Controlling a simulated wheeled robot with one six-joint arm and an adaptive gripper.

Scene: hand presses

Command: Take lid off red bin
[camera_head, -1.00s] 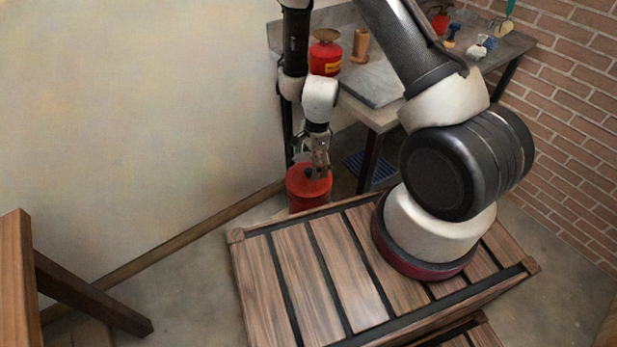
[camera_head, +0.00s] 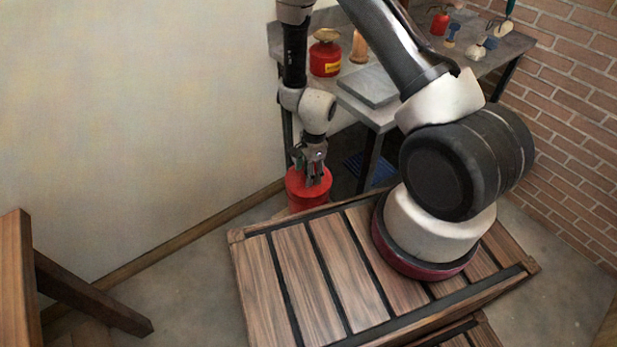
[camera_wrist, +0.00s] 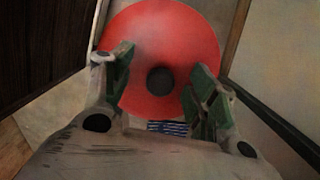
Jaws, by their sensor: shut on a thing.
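The red bin (camera_head: 306,205) stands on the floor against the wall, behind the slatted wooden platform. Its round red lid (camera_head: 297,184) sits on top. In the wrist view the lid (camera_wrist: 185,35) is a red disc with a dark round knob (camera_wrist: 160,80) at its middle. My gripper (camera_head: 315,182) points down at the lid from above. In the wrist view my gripper's (camera_wrist: 161,76) green-padded fingers stand on either side of the knob, shut on the lid by it. The exact contact is hard to see, and the gripper hides part of the lid in the head view.
A workbench (camera_head: 370,112) stands behind, with a red can (camera_head: 325,57), a wooden cylinder (camera_head: 360,47) and small tools on it. A blue grate (camera_head: 365,167) lies beneath. The slatted wooden platform (camera_head: 290,280) is close in front of the bin, the wall close to its left.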

